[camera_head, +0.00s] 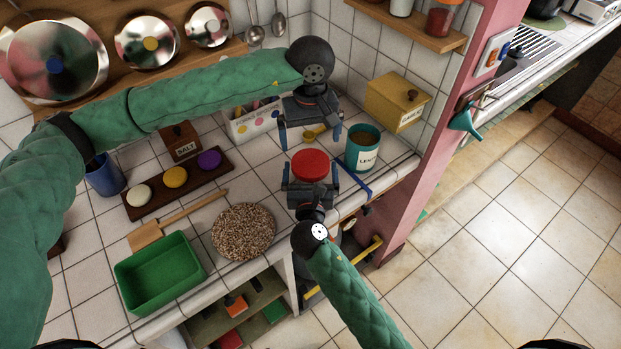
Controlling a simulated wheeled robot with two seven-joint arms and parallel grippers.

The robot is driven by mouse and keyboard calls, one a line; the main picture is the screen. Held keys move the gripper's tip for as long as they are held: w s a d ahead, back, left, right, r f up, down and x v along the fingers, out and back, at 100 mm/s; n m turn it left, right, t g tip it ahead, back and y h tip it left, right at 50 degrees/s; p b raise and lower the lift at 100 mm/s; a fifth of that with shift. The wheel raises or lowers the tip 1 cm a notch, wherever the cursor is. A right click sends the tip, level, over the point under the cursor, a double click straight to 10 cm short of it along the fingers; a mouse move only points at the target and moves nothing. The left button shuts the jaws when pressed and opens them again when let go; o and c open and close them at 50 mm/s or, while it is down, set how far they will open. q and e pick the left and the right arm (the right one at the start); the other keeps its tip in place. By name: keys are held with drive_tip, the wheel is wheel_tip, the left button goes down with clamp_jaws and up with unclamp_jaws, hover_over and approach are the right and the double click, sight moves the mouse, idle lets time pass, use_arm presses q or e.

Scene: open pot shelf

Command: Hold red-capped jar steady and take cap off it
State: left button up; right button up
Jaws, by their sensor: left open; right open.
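The red-capped jar shows mostly as its round red cap (310,164) near the right end of the tiled counter; its body is largely hidden below the cap and behind my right gripper. The cap is on the jar. My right gripper (310,174) is open, reaching in from the front, with one finger on each side of the jar; I cannot tell whether they touch it. My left gripper (309,143) is open and empty, pointing down just above and behind the cap, apart from it in the picture.
A teal tin (363,150) stands close to the right of the jar. A yellow box (396,101) is behind it. A round speckled mat (243,231), green tray (160,273) and wooden spatula (176,220) lie to the left. The counter's front edge is near the jar.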

use_arm(q)
drive_tip(key=shift+s+r, duration=0.1)
drive_tip(key=shift+s, duration=0.1)
use_arm(e)
drive_tip(key=shift+w, duration=0.25)
use_arm(q)
drive_tip(key=shift+w, duration=0.1)
use_arm(e)
drive_tip(key=shift+c, duration=0.2)
